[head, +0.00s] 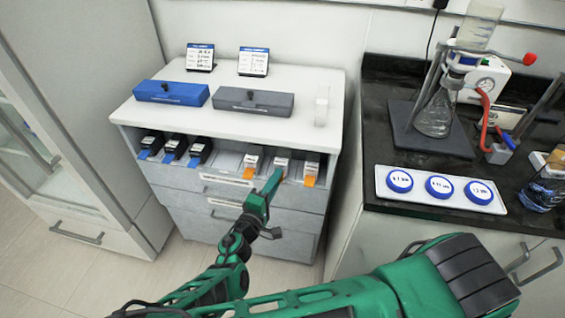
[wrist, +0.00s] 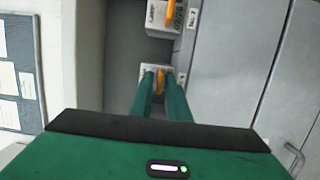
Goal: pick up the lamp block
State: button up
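An open drawer (head: 228,160) in the white cabinet holds a row of small blocks. On its right side are three light blocks with orange tabs; their small labels are too small to read for certain, so I cannot tell by name which is the lamp block. My gripper (head: 273,180) reaches down to the middle light block (head: 282,158). In the wrist view the two green fingers (wrist: 160,82) are close together on either side of that block's orange tab (wrist: 160,77), with hardly any gap. The block's body (wrist: 146,71) is partly hidden by the fingers and sits in the drawer.
Two light blocks with orange tabs (head: 253,158) (head: 311,166) flank it. Several black blocks with blue tabs (head: 175,146) stand at the drawer's left. A blue case (head: 172,94) and a grey case (head: 253,102) lie on the cabinet top. A dark bench with glassware (head: 436,115) is right.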

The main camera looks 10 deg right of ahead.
grip_shut()
